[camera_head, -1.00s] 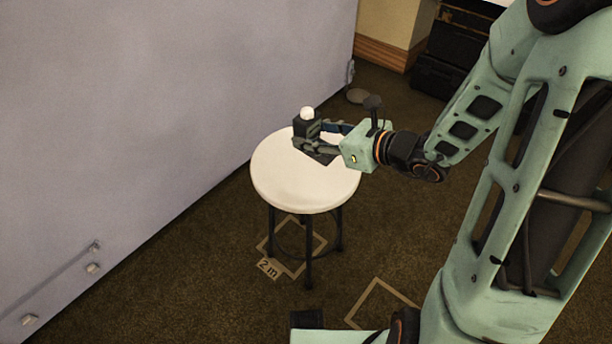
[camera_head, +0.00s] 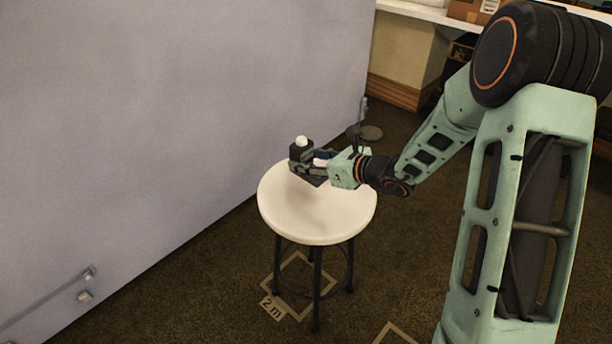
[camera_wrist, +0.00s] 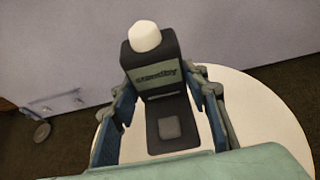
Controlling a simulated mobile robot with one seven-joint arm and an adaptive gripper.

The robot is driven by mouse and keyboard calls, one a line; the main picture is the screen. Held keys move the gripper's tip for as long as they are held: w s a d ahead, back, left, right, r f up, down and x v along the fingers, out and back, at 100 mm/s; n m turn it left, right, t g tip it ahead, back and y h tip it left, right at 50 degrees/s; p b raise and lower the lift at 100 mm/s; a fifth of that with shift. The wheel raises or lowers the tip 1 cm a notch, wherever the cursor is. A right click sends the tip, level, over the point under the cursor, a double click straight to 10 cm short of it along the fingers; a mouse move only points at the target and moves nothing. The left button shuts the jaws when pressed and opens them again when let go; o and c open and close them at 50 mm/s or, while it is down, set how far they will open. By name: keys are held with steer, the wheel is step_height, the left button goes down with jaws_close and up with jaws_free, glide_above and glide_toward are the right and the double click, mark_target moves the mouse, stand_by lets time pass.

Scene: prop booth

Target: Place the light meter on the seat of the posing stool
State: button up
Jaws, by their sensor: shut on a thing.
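The light meter (camera_head: 301,153) is a dark block with a white dome on top. My gripper (camera_head: 309,162) is shut on it and holds it upright over the far part of the posing stool's round white seat (camera_head: 318,213). In the wrist view the light meter (camera_wrist: 160,90) sits between my two fingers (camera_wrist: 166,108), with the white seat (camera_wrist: 262,112) behind and below it. A soft shadow lies on the seat. I cannot tell whether the meter's base touches the seat or hangs just above it.
A large grey panel (camera_head: 180,120) stands close behind the stool on the left. A floor mark labelled 2 m (camera_head: 272,308) lies under the stool's dark legs. A round stand base (camera_head: 370,132) is on the floor behind. The seat's front is clear.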

steer(key=shift+w+a+f, duration=0.15)
steer(key=shift+w+f, duration=0.55)
steer(key=shift+f, duration=0.15)
steer(key=shift+w+a+f+b, duration=0.15)
steer(key=shift+f+b, duration=0.35)
steer(key=shift+f, duration=0.4)
steer(key=shift+w+d+f+b, duration=0.1)
steer(key=shift+f+b, duration=0.4)
steer(key=shift+f, duration=0.35)
steer(key=shift+f, duration=0.2)
steer(key=o, duration=1.5)
